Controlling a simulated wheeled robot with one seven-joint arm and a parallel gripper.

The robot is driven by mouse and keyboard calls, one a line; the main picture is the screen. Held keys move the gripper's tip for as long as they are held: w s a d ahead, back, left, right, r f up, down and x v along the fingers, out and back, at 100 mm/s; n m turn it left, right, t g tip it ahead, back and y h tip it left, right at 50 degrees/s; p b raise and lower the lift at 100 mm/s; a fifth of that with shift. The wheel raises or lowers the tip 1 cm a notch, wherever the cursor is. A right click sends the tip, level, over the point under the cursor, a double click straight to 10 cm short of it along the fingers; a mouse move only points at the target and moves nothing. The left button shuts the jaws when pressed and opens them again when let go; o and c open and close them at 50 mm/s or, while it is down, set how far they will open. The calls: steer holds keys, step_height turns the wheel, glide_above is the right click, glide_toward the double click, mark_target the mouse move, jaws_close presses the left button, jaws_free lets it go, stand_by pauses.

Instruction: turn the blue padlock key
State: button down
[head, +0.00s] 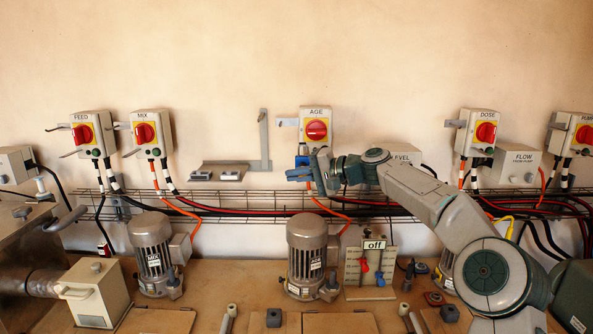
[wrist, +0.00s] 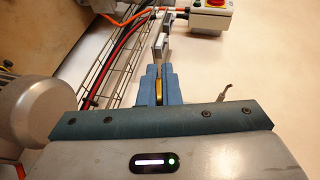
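My gripper (head: 291,174) is in front of the wall just below the AGE switch box, pointing left. In the wrist view its blue fingers (wrist: 161,72) are close together, with a narrow brass-coloured piece between them, which looks like the key (wrist: 158,92). A small blue block, which looks like the blue padlock (head: 302,160), shows just above the fingers under the AGE box (head: 317,146). It is too small to tell how the key sits in it, or whether it has turned. The red AGE knob (head: 316,130) is above.
A grey wall shelf (head: 212,166) with two small metal blocks is left of the gripper. A wire cable tray (head: 250,203) runs below along the wall. A motor (head: 306,257) and an "off" panel (head: 358,273) stand on the bench below.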

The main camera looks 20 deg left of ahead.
steer(key=n+h+p, duration=0.1)
steer(key=h+p, duration=0.2)
steer(key=p, duration=0.1)
steer(key=h+p, duration=0.3)
steer(key=p, duration=0.1)
steer(key=shift+d+f+n, duration=0.15)
steer(key=shift+f+n, duration=0.05)
steer(key=shift+n, duration=0.2)
steer(key=shift+w+d+f+n+t+h, duration=0.1)
steer(key=shift+d+f+n+t+h, duration=0.15)
steer(key=shift+h, duration=1.05)
steer(key=shift+w+d+f+n+t+h, duration=0.15)
steer(key=shift+n+t+h, duration=0.2)
steer(key=shift+h, duration=0.95)
steer(key=shift+s+d+f+n+t+h, duration=0.1)
steer(key=shift+d+n+t+h, duration=0.15)
steer(key=shift+h, duration=1.05)
steer(key=c, duration=1.6)
jaws_free()
steer(key=shift+r, duration=0.1)
